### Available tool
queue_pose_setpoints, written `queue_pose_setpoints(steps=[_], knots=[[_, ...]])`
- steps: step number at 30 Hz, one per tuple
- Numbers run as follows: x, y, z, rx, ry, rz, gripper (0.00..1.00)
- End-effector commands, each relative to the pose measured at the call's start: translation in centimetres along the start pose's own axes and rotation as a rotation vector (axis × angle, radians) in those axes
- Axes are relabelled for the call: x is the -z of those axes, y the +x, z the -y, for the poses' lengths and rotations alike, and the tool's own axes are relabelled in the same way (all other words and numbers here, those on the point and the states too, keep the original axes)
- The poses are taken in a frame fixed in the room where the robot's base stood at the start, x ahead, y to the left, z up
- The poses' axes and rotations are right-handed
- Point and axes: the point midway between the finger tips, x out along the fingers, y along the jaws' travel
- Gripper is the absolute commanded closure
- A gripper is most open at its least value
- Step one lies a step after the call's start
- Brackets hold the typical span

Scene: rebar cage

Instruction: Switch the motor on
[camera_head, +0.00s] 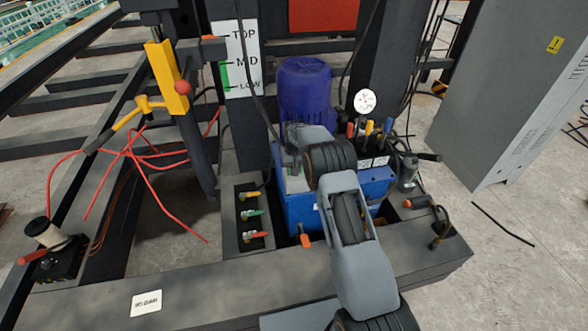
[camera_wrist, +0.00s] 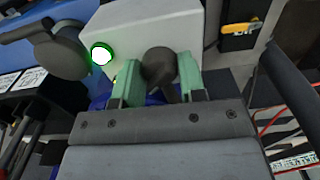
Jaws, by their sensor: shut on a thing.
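A pale grey switch box (camera_wrist: 140,22) fills the top middle of the wrist view. A dark rotary knob (camera_wrist: 160,62) sticks out of its face. Beside the knob is a round lamp (camera_wrist: 102,54), glowing white with a green ring. My gripper (camera_wrist: 158,76) has its green fingers on either side of the knob and is shut on it. In the head view, my arm hides most of the box and the knob. The blue motor (camera_head: 305,88) stands upright behind my arm, on the blue power unit (camera_head: 300,205).
A white pressure gauge (camera_head: 365,101) and several coloured levers (camera_head: 369,130) stand right of my arm. A valve panel (camera_head: 252,222) is to the left. A yellow post (camera_head: 167,75) with red hoses stands further left. A grey cabinet (camera_head: 510,90) is at right.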

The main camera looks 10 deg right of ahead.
Motion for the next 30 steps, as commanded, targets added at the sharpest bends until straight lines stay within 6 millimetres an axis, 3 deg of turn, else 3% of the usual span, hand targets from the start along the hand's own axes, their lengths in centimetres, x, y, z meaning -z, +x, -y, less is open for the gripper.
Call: queue_pose_setpoints(steps=[4, 5, 12, 23, 30], knots=[[0.1, -0.1, 0.0, 0.001, 0.001, -0.002, 0.86], [0.1, -0.1, 0.0, 0.001, 0.001, -0.002, 0.61], [0.0, 0.0, 0.0, 0.000, 0.000, -0.001, 0.38], [0.1, -0.8, 0.0, 0.000, 0.000, -0.002, 0.37], [0.1, -5.2, 0.0, 0.000, 0.000, -0.004, 0.37]])
